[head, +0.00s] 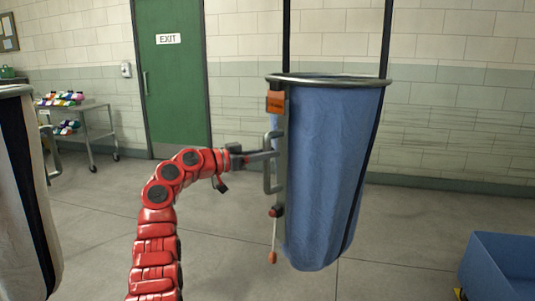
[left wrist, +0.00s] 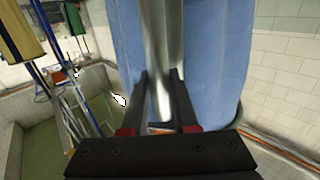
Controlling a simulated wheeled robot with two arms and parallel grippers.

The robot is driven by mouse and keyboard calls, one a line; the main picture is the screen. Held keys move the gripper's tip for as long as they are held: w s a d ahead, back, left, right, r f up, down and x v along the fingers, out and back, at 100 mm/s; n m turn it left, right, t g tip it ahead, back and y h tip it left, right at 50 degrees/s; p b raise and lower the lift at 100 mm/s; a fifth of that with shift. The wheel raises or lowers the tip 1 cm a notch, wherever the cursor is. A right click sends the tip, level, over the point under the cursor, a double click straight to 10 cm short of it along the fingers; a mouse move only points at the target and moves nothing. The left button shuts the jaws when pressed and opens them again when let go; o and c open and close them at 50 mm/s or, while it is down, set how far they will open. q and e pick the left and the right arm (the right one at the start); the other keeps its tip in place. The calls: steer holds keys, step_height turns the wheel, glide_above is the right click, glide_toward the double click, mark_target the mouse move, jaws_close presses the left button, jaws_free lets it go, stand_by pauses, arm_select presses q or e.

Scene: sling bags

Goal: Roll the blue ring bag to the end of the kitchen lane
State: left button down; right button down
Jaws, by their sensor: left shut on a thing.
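The blue ring bag (head: 328,175) hangs from a metal ring on two dark straps, right of centre in the head view. It hangs clear of the floor and has an orange tag (head: 276,102) near the ring. A grey handle (head: 267,178) is on its left side, with a cord and orange pull below. My left gripper (head: 272,155) is shut on this handle. In the left wrist view the two dark fingers (left wrist: 160,100) stand on either side of the metal handle bar (left wrist: 161,60), with the blue cloth behind. My right gripper is not in view.
A white bag (head: 18,190) with a dark strip hangs at the left edge. A blue bin (head: 500,268) stands at the lower right. A metal cart (head: 85,122) and a green exit door (head: 175,85) are at the back. The floor between is clear.

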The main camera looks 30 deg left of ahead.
arm_select(q)
steer(key=shift+a+r, duration=0.2)
steer(key=shift+a, duration=0.5)
steer(key=c, duration=1)
jaws_free()
steer(key=shift+c, duration=0.2)
steer(key=o, duration=0.4)
steer(key=shift+w+a+f, duration=0.1)
steer(key=shift+a+f, duration=0.1)
steer(key=shift+a, duration=0.15)
steer(key=shift+c, duration=0.2)
steer(key=shift+d, duration=0.15)
steer(key=shift+d+f, duration=0.1)
steer(key=shift+d, duration=0.1)
steer(key=v, duration=1.7)
steer(key=shift+s+p, duration=0.3)
steer(key=shift+p, duration=0.15)
steer(key=shift+w, duration=0.1)
